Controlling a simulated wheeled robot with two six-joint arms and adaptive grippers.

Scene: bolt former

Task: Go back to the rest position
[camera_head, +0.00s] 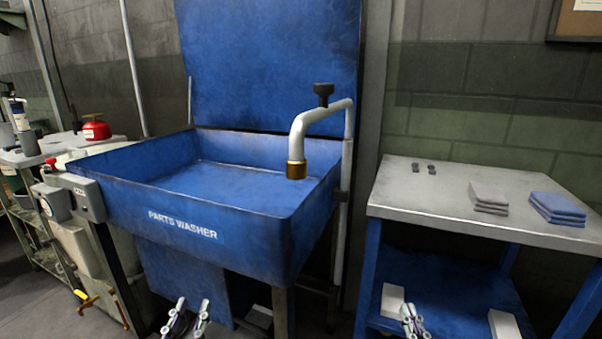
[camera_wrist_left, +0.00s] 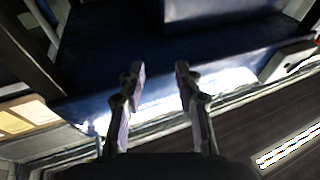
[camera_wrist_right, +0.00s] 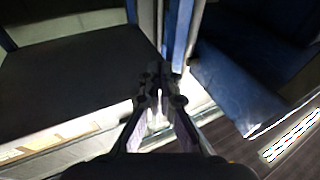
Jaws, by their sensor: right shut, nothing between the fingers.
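My left gripper (camera_head: 190,306) shows at the bottom of the head view, low in front of the blue parts washer (camera_head: 120,196). In the left wrist view its two fingers (camera_wrist_left: 160,80) stand apart with nothing between them. My right gripper (camera_head: 411,312) shows at the bottom of the head view, in front of the lower shelf of the side table (camera_head: 440,192). In the right wrist view its fingertips (camera_wrist_right: 160,90) are together and hold nothing. Both grippers point away from me and appear clear of other objects.
A curved faucet (camera_head: 297,135) with a brass tip hangs over the washer basin. Grey cloths (camera_head: 489,198), blue cloths (camera_head: 556,208) and small dark parts (camera_head: 424,168) lie on the table. A red can (camera_head: 96,128) stands at the left. Pale blocks (camera_head: 392,300) stand on the table's lower shelf.

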